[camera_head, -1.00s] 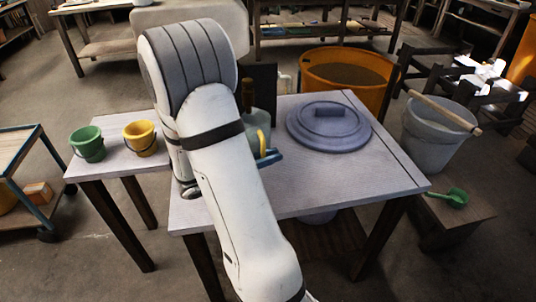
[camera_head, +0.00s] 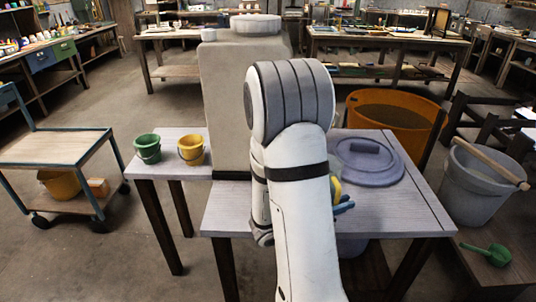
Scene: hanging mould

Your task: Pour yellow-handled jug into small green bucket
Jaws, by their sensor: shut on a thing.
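The small green bucket (camera_head: 147,149) stands upright on the left wing of the pale table, left of a small yellow bucket (camera_head: 191,150). My white arm reaches over the main table and hides most of the jug. Only a piece of the jug's yellow handle (camera_head: 335,188) shows at the arm's right edge. The blue fingers of my gripper (camera_head: 343,205) show just below it, shut on the jug's handle. The gripper is well to the right of the green bucket. The jug's body, tilt and contents are hidden.
A grey round lid (camera_head: 369,161) lies on the main table (camera_head: 410,205), right of my arm. A large pale block (camera_head: 240,95) stands up behind the table. An orange tub (camera_head: 392,120) and a grey bucket (camera_head: 480,185) are at the right; a cart (camera_head: 55,150) is left.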

